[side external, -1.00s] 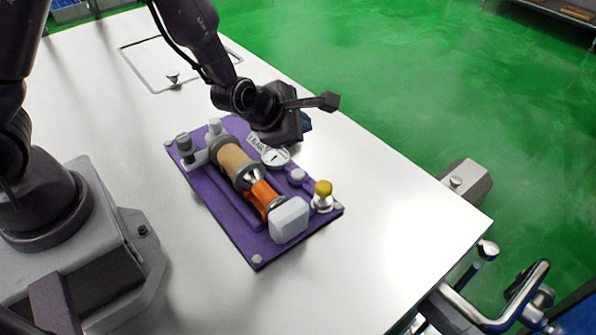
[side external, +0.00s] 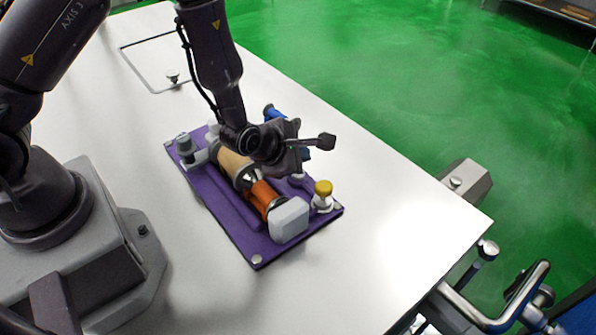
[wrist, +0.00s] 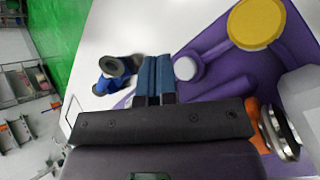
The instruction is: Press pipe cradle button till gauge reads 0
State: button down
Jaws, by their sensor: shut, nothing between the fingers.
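The purple pipe cradle (side external: 236,222) lies on the white table, with a tan and orange pipe (side external: 262,196) along it. A round grey-white button (wrist: 187,68) stands on the cradle; in the side view it shows partly (side external: 298,178) just below my gripper. A yellow-topped knob (side external: 323,188) is nearer the cradle's corner and shows at the top right of the wrist view (wrist: 256,22). My gripper (wrist: 156,60) has its blue fingers shut and empty, beside the button in the wrist view. Contact cannot be told. My gripper hides the gauge in the side view.
A blue object with a dark round end (wrist: 117,67) lies close to the fingers; blue also shows behind my wrist (side external: 272,112). A pale block (side external: 290,220) caps the pipe's near end. The table's right side is clear (side external: 380,215).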

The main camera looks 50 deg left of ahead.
jog(key=shift+f, duration=0.7)
jog(key=shift+f, duration=0.15)
dwell(1.5)
jog(key=shift+f, duration=0.25)
jog(key=shift+s+f, duration=0.25)
jog(key=shift+f, duration=0.6)
dwell(1.0)
jog(key=shift+s+r, duration=0.45)
jog(key=shift+r, duration=0.25)
jog(key=shift+a, duration=0.1)
